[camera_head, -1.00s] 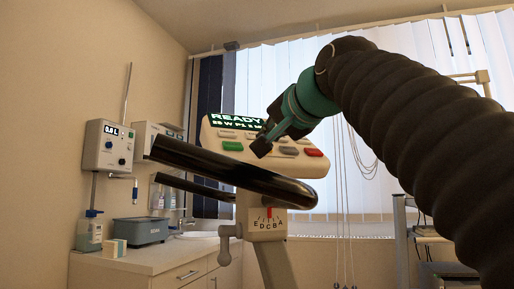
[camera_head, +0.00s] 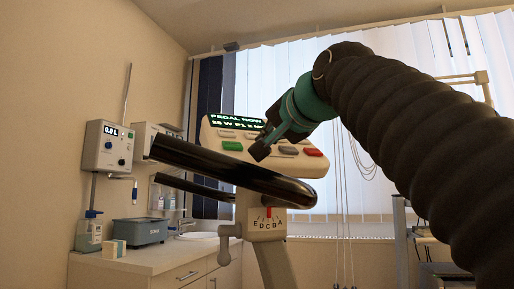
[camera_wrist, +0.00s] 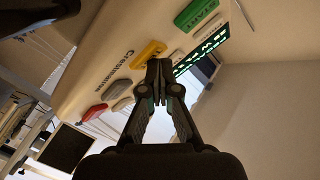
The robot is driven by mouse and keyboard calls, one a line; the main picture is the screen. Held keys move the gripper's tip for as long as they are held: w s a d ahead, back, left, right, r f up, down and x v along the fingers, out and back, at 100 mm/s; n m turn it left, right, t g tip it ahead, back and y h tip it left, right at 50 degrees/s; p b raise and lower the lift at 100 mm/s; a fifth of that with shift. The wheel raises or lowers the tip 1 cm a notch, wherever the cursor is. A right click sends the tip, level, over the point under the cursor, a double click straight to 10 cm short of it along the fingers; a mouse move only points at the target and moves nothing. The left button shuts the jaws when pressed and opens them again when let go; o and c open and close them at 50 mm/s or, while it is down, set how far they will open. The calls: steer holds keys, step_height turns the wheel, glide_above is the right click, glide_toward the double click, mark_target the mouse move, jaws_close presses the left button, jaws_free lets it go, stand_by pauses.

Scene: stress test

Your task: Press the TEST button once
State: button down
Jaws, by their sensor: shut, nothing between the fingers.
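A pale console (camera_head: 300,165) carries several buttons and a lit display (camera_head: 237,124) whose top line reads "PEDAL NOW". My gripper (camera_head: 260,152) is shut and empty, its fingertips at the middle of the button panel. In the wrist view, the closed fingertips (camera_wrist: 160,66) are beside and partly over a yellow button (camera_wrist: 147,55); I cannot tell whether they touch it. A green button (camera_head: 232,146) is left of my gripper, a red one (camera_head: 313,153) right. Grey buttons (camera_head: 288,151) sit between. No TEST label is readable; my gripper hides part of the panel.
Black padded handlebars (camera_head: 235,172) run in front of and below the console. A dial lettered with E, D, C, B, A (camera_head: 267,223) is on the post beneath.

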steer(key=shift+s+d+r+p, duration=0.15)
steer(key=shift+s+r+p, duration=0.3)
steer(key=shift+r+p, duration=0.1)
steer(key=shift+s+d+r+p, duration=0.25)
steer(key=shift+s+r, duration=0.5)
steer(key=shift+r, duration=0.25)
steer(key=shift+s+d+r+p, duration=0.25)
steer(key=shift+s+r, duration=0.45)
steer(key=shift+r, duration=0.3)
steer(key=shift+s, duration=0.1)
steer(key=shift+f+b+v, duration=0.15)
steer(key=shift+v, duration=1.35)
steer(key=shift+f+b+v, duration=0.15)
steer(key=shift+f+v, duration=0.05)
steer(key=shift+v, duration=1.25)
steer(key=shift+s, duration=0.15)
